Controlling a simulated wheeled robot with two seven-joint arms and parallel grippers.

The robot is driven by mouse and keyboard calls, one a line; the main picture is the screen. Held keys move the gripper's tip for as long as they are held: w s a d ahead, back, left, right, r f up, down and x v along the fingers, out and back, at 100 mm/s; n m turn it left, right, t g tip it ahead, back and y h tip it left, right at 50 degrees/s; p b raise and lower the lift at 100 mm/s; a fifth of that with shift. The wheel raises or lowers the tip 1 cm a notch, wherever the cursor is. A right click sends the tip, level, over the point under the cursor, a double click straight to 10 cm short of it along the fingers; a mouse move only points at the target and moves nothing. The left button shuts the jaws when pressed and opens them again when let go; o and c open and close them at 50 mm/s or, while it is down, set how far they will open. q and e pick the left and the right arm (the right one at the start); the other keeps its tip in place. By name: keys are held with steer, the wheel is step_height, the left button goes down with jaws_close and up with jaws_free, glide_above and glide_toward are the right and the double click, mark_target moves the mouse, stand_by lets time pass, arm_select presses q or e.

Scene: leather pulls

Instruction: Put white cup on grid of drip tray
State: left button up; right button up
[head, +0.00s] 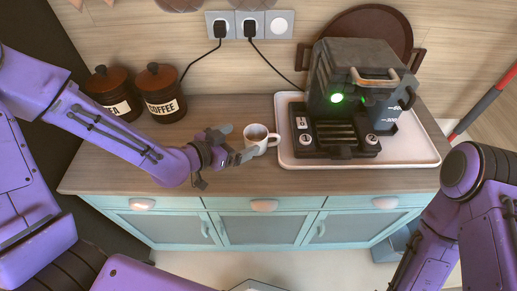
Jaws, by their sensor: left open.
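The white cup (256,136) stands upright on the wooden counter, just left of the pale serving tray (420,157). Its handle points right and its inside looks brownish. My left gripper (238,142) is open, with its fingers pointing right at the cup's left side. One finger is behind and one in front; I cannot tell whether either touches the cup. The drip tray's dark slotted grid (338,134) is at the front of the black coffee machine (352,72), between numbered round buttons. The grid looks empty. My right arm shows at the right, but its gripper is out of view.
Two brown jars, a tea jar (113,92) and a coffee jar (160,92), stand at the back left. Black cables run from the wall sockets (249,24). A round brown tray (372,22) leans behind the machine. The counter between jars and cup is clear.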

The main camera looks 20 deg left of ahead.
mark_target(263, 131)
arm_select(q)
steer(key=p+x, duration=0.1)
steer(key=x, duration=0.4)
steer(key=shift+w+d, duration=0.1)
steer(key=shift+d, duration=0.15)
steer(key=shift+w+d+f, duration=0.15)
steer(key=shift+w+f, duration=0.15)
steer(key=shift+w, duration=0.15)
steer(key=shift+s+r, duration=0.1)
steer(key=c, duration=1.3)
